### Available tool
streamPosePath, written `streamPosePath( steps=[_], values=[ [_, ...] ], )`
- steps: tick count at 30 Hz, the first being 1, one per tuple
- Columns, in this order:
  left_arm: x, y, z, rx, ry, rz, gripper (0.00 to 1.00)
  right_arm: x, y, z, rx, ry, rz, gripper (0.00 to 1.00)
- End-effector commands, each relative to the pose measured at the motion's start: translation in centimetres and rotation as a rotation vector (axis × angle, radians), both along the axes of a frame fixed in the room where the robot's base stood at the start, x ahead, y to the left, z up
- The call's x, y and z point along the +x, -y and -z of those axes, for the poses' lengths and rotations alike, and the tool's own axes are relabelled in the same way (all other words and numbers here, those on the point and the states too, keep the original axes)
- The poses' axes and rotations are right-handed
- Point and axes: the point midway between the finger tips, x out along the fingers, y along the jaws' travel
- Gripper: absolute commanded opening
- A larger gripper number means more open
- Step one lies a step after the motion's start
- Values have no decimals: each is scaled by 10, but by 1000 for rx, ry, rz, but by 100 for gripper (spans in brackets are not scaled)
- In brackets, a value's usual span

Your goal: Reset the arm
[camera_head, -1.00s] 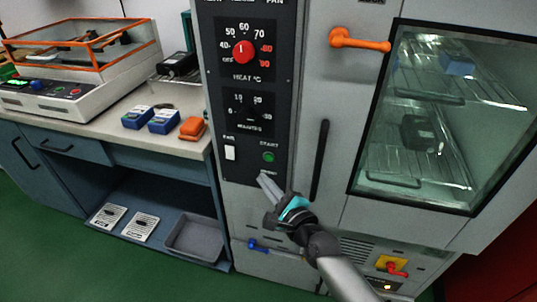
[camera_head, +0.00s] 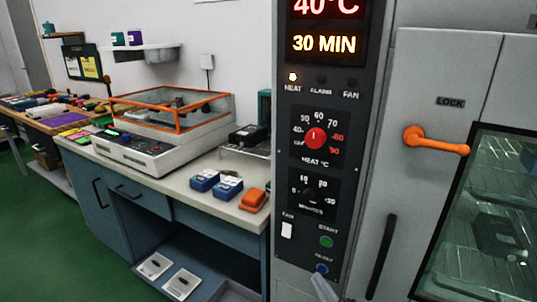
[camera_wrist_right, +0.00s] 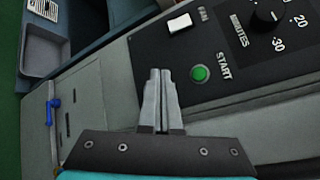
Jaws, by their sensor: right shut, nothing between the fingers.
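My right gripper (camera_wrist_right: 160,78) is shut and empty in the right wrist view, its two fingers together in front of the oven's control panel. The green START button (camera_wrist_right: 200,73) is just right of the fingertips in that view. In the head view only the tip of the right gripper (camera_head: 324,287) shows at the bottom edge, below the START button (camera_head: 326,242) and by a blue button (camera_head: 321,268). The panel display (camera_head: 324,43) reads 30 MIN, with 40°C above it. My left gripper is not in view.
The oven door has an orange handle (camera_head: 436,141) marked LOCK and a glass window (camera_head: 490,230). On the left, a bench (camera_head: 190,190) carries an orange-framed machine (camera_head: 170,107), blue boxes (camera_head: 205,180) and an orange item (camera_head: 253,199). The green floor (camera_head: 50,230) is clear.

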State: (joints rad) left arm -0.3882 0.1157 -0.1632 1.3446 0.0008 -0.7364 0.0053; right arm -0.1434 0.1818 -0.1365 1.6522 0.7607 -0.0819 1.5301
Motion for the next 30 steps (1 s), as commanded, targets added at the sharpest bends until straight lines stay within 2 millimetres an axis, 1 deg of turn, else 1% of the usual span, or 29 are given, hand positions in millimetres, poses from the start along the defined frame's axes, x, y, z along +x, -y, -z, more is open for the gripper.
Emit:
streamPosePath(
  steps=[1,2,3,5,6,8,9,11,12,14,15,17,18,21,22,24,26,28,30],
  values=[
    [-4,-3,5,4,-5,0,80,-8,2,28,-106,-48,-14,0],
    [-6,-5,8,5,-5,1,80,-14,4,46,-185,-76,-29,0],
    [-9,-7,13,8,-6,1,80,-23,7,72,-300,-119,-55,0],
    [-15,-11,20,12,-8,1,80,-42,12,113,-482,-186,-113,0],
    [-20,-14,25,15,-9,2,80,-57,16,139,-604,-229,-162,0],
    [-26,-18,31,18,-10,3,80,-83,22,176,-781,-291,-251,0],
    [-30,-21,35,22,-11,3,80,-102,26,199,-895,-330,-320,0],
    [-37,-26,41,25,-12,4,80,-133,33,232,-1058,-382,-439,0],
    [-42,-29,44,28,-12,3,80,-156,38,253,-1161,-414,-527,0],
    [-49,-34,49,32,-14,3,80,-193,45,280,-1305,-453,-675,0],
    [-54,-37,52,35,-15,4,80,-217,50,296,-1392,-473,-780,0],
    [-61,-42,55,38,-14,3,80,-254,57,316,-1506,-491,-940,0],
    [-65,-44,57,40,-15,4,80,-277,61,326,-1569,-496,-1044,0],
    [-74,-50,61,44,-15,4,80,-326,70,344,-1684,-488,-1273,0],
    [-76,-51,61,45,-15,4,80,-338,72,348,-1706,-483,-1331,0],
    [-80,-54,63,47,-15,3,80,-359,76,353,-1746,-468,-1436,0],
    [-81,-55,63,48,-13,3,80,-371,79,356,-1765,-458,-1495,0],
    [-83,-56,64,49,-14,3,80,-377,80,357,-1778,-448,-1533,0],
    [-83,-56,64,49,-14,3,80,-377,80,357,-1778,-448,-1533,0]
  ],
)
